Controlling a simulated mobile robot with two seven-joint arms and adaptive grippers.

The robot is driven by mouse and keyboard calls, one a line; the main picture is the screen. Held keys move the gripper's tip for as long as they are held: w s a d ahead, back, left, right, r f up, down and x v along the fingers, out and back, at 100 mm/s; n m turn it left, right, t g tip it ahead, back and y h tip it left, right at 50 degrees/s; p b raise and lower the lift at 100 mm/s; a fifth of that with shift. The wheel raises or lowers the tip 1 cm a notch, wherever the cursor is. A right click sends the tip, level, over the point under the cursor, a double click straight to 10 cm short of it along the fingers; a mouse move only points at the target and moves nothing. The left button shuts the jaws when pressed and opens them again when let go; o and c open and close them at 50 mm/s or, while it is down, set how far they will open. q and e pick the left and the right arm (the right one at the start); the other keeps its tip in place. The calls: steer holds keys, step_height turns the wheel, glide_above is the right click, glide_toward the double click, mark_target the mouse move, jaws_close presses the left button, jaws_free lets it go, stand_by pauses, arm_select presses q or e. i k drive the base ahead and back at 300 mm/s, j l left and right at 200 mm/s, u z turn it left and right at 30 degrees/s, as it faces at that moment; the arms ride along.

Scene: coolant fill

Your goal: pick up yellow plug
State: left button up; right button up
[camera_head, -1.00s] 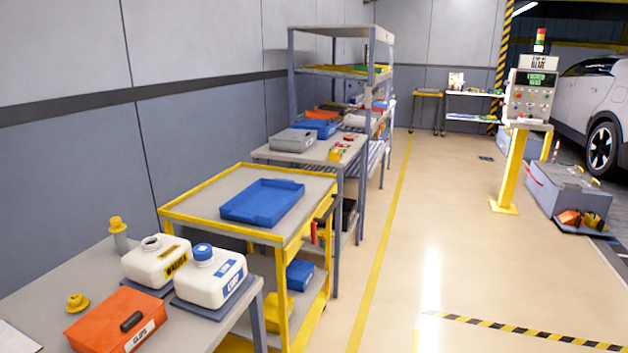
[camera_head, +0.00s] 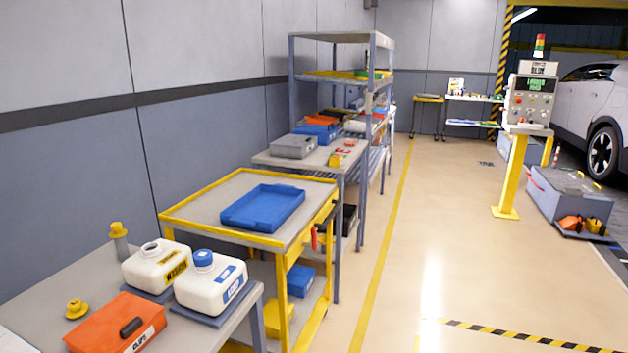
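Two yellow pieces stand on the grey table (camera_head: 205,334) at lower left, and I cannot tell which one is the yellow plug. One yellow knobbed piece (camera_head: 77,308) rests on the tabletop behind the orange case (camera_head: 108,322). The other yellow piece (camera_head: 118,229) sits upright on top of a short grey post (camera_head: 121,247) at the table's back edge. Neither of my grippers is in view.
An open-necked white jug (camera_head: 150,268) and a blue-capped white jug (camera_head: 210,284) stand on dark mats beside the yellow pieces. A yellow-edged cart with a blue tray (camera_head: 262,207) stands beyond.

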mark_target(77, 309)
steer(key=u, duration=1.35)
